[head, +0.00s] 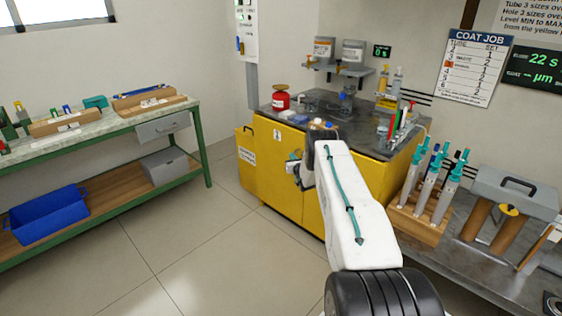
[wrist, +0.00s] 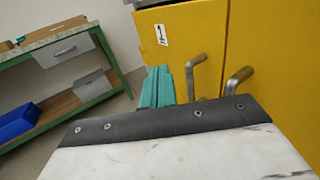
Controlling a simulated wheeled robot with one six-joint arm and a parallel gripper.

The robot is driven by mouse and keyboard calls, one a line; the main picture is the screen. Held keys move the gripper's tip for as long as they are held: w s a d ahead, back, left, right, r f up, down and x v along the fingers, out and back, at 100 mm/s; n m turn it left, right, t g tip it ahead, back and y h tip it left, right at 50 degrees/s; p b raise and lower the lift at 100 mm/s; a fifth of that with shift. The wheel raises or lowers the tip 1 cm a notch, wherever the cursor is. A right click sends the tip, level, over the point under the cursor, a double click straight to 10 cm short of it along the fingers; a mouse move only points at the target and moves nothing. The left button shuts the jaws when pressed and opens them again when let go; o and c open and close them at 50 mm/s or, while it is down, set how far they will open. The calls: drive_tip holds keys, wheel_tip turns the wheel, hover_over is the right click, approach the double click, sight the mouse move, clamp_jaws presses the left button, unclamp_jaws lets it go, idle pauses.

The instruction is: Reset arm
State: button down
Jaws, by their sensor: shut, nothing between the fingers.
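My arm reaches forward in the head view over the floor in front of the yellow cabinet (head: 285,165). My gripper (head: 293,167) is at the far end of the arm, small and partly hidden by the arm's dark joint. In the wrist view its teal fingers (wrist: 158,88) are together, with nothing seen between them. They point toward the yellow cabinet doors (wrist: 195,45), near two grey door handles (wrist: 238,80). I cannot tell the exact gap between fingers and doors.
A green-framed bench (head: 150,118) stands at left with a blue bin (head: 48,213) on its lower shelf. At right, a rack of teal-topped syringe-like tubes (head: 425,220) stands beside my arm, near a grey handled unit (head: 515,195). The floor (head: 150,250) between is clear.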

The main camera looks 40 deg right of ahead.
drive_tip(key=shift+a, duration=0.7)
